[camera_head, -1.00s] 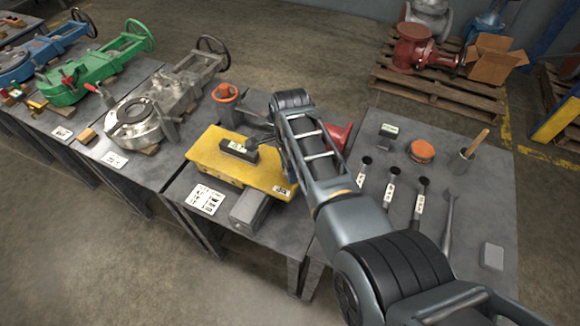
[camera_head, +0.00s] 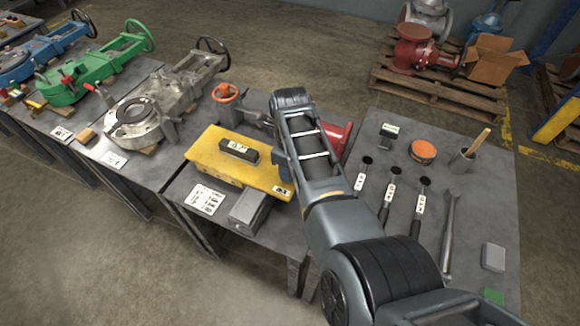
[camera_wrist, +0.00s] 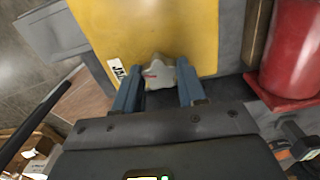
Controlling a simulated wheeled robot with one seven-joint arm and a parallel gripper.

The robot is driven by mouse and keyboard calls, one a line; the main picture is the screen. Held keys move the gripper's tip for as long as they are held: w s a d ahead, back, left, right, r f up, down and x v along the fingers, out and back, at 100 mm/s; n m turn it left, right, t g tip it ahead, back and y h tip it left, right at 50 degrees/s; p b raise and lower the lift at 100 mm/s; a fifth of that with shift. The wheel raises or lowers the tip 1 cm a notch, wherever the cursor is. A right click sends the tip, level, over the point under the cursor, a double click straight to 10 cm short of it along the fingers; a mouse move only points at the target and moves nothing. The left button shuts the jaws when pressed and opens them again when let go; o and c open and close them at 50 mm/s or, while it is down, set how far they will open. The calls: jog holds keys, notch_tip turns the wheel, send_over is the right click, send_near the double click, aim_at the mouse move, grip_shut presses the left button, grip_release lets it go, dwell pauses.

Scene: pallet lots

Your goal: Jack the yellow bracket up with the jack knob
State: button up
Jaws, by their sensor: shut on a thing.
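The yellow bracket (camera_head: 209,161) lies on the middle table in the head view, with a dark block and small gauge (camera_head: 239,150) on its top. In the wrist view the bracket (camera_wrist: 150,30) fills the upper middle, with a partly hidden label at its edge. My gripper (camera_wrist: 158,92) is at the bracket's edge, its two blue fingers shut on a grey lobed jack knob (camera_wrist: 158,74). In the head view my arm hides most of the gripper and the knob. The bracket looks about level; any gap beneath it cannot be told.
A grey block (camera_head: 247,208) stands at the table's front. A red cylinder (camera_wrist: 295,50) stands close to the right of my gripper.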

jog(key=shift+m, duration=0.5)
dwell(0.3)
jog(key=o, duration=1.1)
jog(key=shift+c, duration=0.2)
jog(key=shift+r, duration=3.9)
